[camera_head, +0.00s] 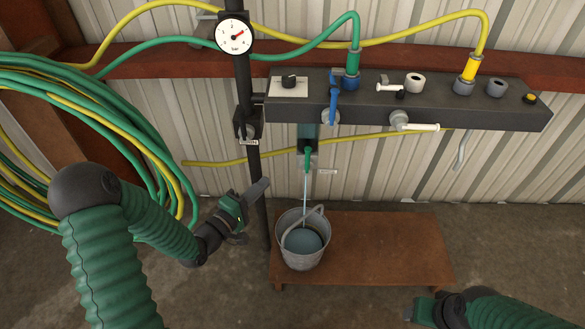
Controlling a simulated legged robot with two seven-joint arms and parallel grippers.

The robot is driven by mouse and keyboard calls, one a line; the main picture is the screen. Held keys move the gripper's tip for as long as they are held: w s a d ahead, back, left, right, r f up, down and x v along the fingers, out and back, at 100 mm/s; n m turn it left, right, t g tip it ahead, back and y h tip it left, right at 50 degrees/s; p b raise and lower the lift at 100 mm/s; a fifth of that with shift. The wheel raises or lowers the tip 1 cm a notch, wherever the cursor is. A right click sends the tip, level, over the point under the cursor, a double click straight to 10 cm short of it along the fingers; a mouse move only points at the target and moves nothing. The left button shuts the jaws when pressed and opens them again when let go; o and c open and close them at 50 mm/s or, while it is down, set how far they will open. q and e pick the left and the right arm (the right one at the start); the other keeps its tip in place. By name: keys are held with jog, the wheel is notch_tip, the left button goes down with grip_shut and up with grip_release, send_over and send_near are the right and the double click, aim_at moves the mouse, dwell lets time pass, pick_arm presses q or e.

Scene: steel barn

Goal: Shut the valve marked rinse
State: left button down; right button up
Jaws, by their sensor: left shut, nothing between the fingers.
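A dark manifold (475,112) on the wall carries several valves. One has a blue lever (334,100) hanging down, one a white lever (389,88) lying sideways, one a larger white handle (420,127) pointing right. A green tap (308,158) below lets a thin water stream (305,192) fall into a metal bucket (293,258). My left gripper (262,187) is shut and empty, left of the stream. My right gripper (415,312) is low at the right, its fingers unclear.
A black pole (257,205) with a gauge (234,34) stands close to my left gripper. The bucket rests on a low brown table (385,240). Coiled green and yellow hoses (95,115) hang at the left. Free room lies over the table's right side.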

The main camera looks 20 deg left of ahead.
pick_arm(q)
jog(key=b, duration=0.3)
send_near(307, 160)
jog(key=w+a, duration=0.3)
jog(key=w, duration=0.2)
jog(key=w+d, duration=0.1)
jog(key=w+d+b, duration=0.1)
jog(key=d, duration=0.1)
jog(key=shift+d, duration=0.25)
jog(key=shift+r, duration=0.1)
jog(key=shift+d+r+m+p, duration=0.15)
jog(key=shift+d+m+p, duration=0.15)
jog(key=shift+p, duration=0.2)
